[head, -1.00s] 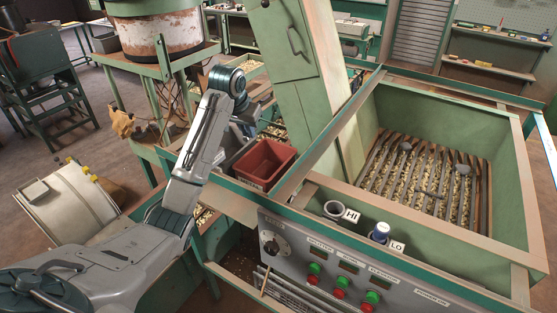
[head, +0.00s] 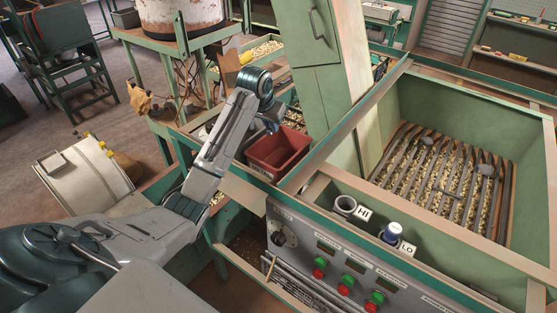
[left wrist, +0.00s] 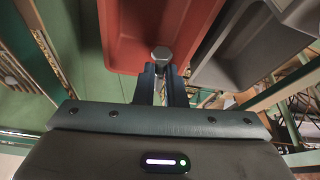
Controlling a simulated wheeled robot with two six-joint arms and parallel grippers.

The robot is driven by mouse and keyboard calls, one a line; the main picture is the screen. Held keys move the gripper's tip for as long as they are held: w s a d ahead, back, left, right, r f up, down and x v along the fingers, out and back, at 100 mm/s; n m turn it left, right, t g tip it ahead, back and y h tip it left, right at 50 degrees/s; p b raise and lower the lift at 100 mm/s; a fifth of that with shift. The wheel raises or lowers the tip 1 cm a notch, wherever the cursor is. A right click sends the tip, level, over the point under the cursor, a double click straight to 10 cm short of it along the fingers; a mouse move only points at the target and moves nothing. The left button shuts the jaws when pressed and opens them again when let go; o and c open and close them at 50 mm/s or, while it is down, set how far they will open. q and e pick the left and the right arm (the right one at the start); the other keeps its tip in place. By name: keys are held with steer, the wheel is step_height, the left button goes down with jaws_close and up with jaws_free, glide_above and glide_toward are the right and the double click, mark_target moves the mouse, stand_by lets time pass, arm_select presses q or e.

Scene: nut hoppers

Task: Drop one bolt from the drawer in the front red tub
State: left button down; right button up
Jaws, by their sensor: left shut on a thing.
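The red tub (head: 268,165) stands on the green frame left of the control panel in the head view. My left gripper (head: 271,125) points down at the tub's back left side, its tips small and partly hidden there. In the left wrist view my left gripper (left wrist: 161,82) is shut on a bolt (left wrist: 161,54), whose grey hex head shows between the fingertips. The red tub (left wrist: 125,45) fills the view just beyond the bolt. The bolt appears over or near the tub's edge; its exact height is unclear. My right gripper is not in view.
A grey tub (left wrist: 235,50) stands beside the red one in the left wrist view. A tall green column (head: 315,85) rises behind the red tub. The large green hopper (head: 460,110) with bars and nuts lies right, behind the control panel (head: 320,255).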

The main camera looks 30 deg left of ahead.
arm_select(q)
steer(key=f, duration=0.4)
steer(key=shift+w, duration=0.25)
steer(key=shift+s+f, duration=0.1)
steer(key=shift+f, duration=1)
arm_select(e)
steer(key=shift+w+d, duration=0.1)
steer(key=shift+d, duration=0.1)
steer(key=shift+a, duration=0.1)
arm_select(q)
steer(key=c, duration=1.4)
jaws_free()
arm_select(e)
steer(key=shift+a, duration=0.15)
